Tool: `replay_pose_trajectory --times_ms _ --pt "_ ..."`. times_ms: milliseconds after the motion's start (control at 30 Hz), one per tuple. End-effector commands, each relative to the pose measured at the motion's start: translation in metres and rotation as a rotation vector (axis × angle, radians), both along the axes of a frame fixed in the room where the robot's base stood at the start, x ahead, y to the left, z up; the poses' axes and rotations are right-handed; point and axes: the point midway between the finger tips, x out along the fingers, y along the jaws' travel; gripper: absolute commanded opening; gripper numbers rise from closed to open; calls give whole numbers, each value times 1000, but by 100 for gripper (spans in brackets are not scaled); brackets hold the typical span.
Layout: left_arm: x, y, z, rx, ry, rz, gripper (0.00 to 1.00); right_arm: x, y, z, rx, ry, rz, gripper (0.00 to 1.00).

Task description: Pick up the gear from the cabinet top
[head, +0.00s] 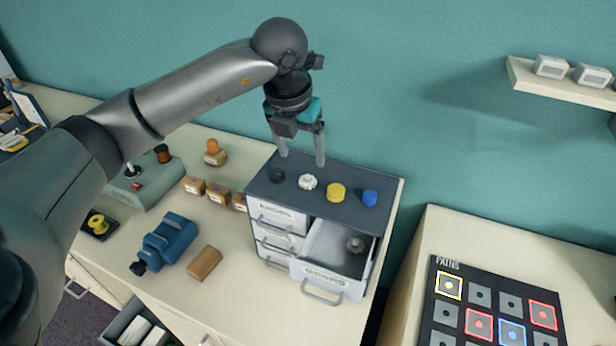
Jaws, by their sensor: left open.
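A white gear-like piece (308,182) lies on the dark top of the small drawer cabinet (352,212). A dark grey piece (277,175) lies to its left, and a yellow piece (336,192) and a blue piece (370,197) to its right. My left gripper (302,159) is open and empty, fingers pointing down, above the back left of the cabinet top near the white piece. The cabinet's open drawer (318,270), labelled GEARS, holds a grey gear (356,245). My right gripper does not show.
A blue vise (168,240) and a brown block (204,263) lie left of the cabinet. Several small wooden blocks (194,185) stand behind them. A dark board with coloured squares (480,312) lies on the right table. A wall shelf (560,86) holds white boxes.

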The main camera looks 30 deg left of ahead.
Motion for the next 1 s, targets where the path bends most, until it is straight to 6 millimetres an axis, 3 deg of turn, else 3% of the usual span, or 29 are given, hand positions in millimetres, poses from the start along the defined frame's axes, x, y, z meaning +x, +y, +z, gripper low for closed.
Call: replay_pose_trajectory --times_ms 100,300,600,900,1000 --pt "4 0 -15 0 3 1 79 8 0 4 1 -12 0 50" --pt "7 -1 -27 -1 2 -1 79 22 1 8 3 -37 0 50" --pt "18 -2 -67 -2 3 -1 79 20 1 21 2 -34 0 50" --pt "20 -1 -73 -1 0 -1 79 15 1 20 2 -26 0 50" --pt "20 -1 -73 -1 0 -1 69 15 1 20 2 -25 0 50"
